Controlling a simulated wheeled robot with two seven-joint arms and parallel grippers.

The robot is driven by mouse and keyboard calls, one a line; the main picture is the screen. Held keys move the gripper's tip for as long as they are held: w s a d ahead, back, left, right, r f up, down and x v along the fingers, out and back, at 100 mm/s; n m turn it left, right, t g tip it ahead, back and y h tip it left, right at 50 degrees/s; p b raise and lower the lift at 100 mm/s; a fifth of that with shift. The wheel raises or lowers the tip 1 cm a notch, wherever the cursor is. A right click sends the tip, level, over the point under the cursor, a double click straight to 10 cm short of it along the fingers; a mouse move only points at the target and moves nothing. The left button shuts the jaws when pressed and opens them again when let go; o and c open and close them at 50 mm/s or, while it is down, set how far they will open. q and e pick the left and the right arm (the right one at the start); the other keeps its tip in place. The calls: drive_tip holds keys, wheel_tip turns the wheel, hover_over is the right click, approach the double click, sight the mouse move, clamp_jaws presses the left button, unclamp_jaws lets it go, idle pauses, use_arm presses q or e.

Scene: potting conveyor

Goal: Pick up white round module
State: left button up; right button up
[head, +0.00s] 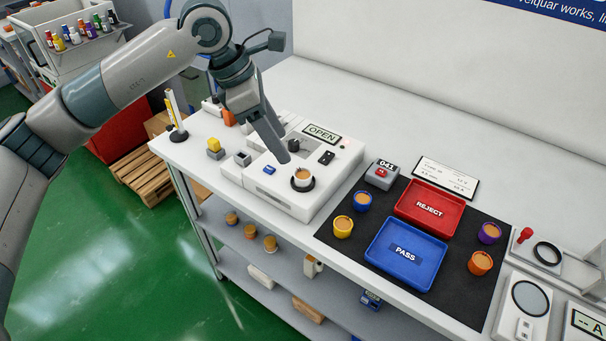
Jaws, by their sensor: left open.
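The white round module (304,176), a small cup with a tan top, sits upright in a black round seat on top of the white test machine (262,182). The machine's display reads OPEN (322,134). My left gripper (284,156) comes down from the upper left and points at the module. Its tips appear just above and left of the module, apart from it in the picture. The gripper is open and empty; the gap between its fingers is hard to see. My right gripper is not in view.
A red REJECT tray (451,222) and a blue PASS tray (388,264) lie on a black mat (347,243). Yellow (343,228), blue (362,201), purple (490,233) and orange (480,264) cups stand around them. A counter reading 041 (381,177) is behind. The bench's back area is clear.

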sight(303, 176)
use_arm(q)
drive_tip(key=shift+p+x, duration=0.35)
drive_tip(key=shift+x, duration=1.65)
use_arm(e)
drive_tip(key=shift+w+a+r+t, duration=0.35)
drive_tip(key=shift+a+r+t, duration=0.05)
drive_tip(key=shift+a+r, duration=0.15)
use_arm(q)
drive_tip(key=shift+d+f, duration=0.15)
drive_tip(key=shift+f, duration=0.05)
drive_tip(key=shift+s+d+f+p, duration=0.15)
drive_tip(key=shift+d+f+p, duration=0.25)
drive_tip(key=shift+f+p, duration=0.3)
drive_tip(key=p+x, duration=0.1)
drive_tip(key=x, duration=0.1)
drive_tip(key=shift+d+f, duration=0.2)
drive_tip(key=shift+f, duration=0.3)
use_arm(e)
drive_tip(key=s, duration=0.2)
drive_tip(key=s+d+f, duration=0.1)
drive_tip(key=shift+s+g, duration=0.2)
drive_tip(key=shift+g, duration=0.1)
use_arm(q)
drive_tip(key=c, duration=1.2)
drive_tip(key=shift+r, duration=0.15)
